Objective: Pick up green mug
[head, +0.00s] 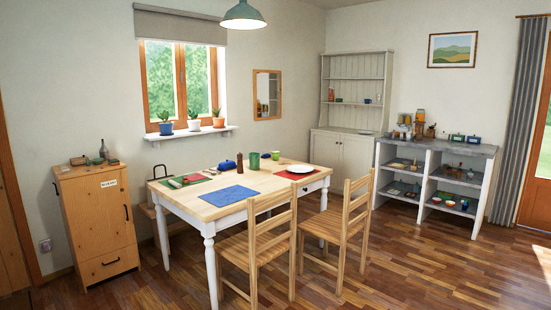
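A green cylindrical vessel (254,160) stands upright on the dining table (210,196), near its far side. It may be the green mug; no handle can be made out. Neither of my grippers is in view, and nothing is seen being held.
The table also holds placemats, a blue lidded dish (227,165), a brown mill (239,163) and a white plate (297,169). Two chairs (342,220) stand on its near side. A masonry counter (433,144) stands at the right. Floor in front is clear.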

